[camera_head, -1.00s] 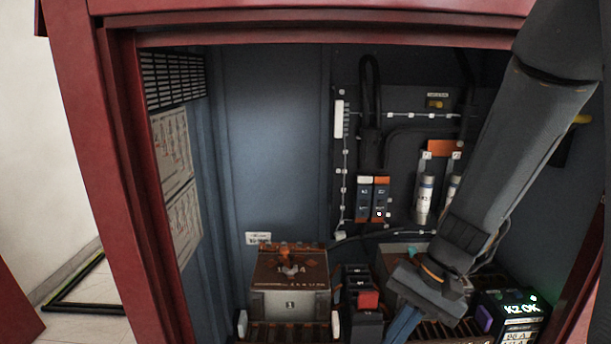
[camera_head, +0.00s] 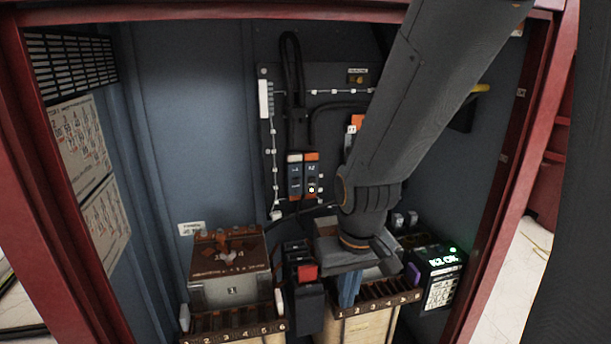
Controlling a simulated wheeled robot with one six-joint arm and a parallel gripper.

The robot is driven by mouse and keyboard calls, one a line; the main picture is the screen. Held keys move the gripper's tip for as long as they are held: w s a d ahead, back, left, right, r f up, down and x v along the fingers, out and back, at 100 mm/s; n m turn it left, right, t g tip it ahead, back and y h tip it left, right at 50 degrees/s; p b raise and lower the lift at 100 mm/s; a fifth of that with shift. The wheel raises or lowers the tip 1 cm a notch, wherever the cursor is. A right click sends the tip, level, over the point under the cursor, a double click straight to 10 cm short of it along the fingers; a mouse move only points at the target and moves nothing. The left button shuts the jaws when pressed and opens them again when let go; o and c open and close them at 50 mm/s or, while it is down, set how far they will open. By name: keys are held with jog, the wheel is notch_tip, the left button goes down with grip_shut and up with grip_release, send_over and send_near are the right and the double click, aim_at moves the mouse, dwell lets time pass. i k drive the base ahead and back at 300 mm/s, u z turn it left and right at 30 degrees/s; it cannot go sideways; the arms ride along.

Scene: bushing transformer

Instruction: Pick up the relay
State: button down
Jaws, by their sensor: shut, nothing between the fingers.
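Two small modules with dark blue faces stand side by side on the dark back panel. The left one (camera_head: 294,176) has a white top; the right one (camera_head: 311,175) has an orange top and a small white dot low on its face. They look like relays, but I cannot tell for sure which one is the relay. My gripper (camera_head: 348,292) points down, with its blue fingers shut and empty, in front of the numbered rack at lower centre-right. It is below and to the right of the modules, apart from them. My arm hides part of the panel.
A brown-topped box (camera_head: 230,268) sits on the left numbered rack (camera_head: 235,325). A black unit with a red part (camera_head: 304,272) stands between the racks. The right rack (camera_head: 378,300) lies beneath my gripper. A display unit (camera_head: 440,275) glows green at right. Red cabinet frame edges surround the opening.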

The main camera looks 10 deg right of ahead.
aim_at(396, 221)
jog(key=z, duration=0.6)
jog(key=k, duration=0.6)
jog(key=z, duration=0.4)
